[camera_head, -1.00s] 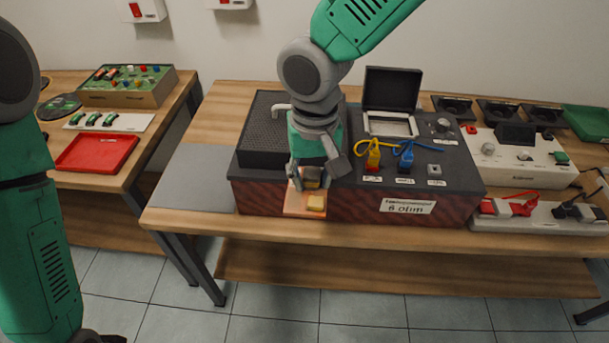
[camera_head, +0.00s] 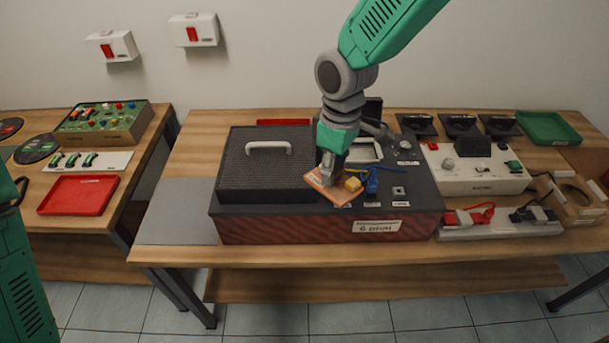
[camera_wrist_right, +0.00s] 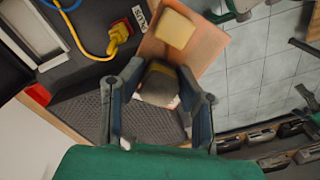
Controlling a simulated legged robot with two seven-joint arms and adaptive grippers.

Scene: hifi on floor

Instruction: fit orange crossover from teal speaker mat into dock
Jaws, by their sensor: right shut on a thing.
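The orange crossover (camera_head: 334,192) is a flat orange board with a pale yellow block on it. My right gripper (camera_head: 330,172) is shut on it and holds it tilted above the front of the dark console. In the right wrist view, the crossover (camera_wrist_right: 205,42) sticks out beyond the fingers of the gripper (camera_wrist_right: 160,100), with a dark rounded part between them. A silver-rimmed frame (camera_head: 367,150) on the console, partly behind my arm, may be the dock; I cannot tell for sure. I cannot make out a teal speaker mat. My left arm shows at the left edge, its gripper out of view.
A black mesh cover with a handle (camera_head: 266,165) fills the console's left part. A blue plug (camera_head: 372,182) with a cable is close right of the crossover. A white device (camera_head: 475,168) stands to the right. A red tray (camera_head: 77,195) lies on the left table.

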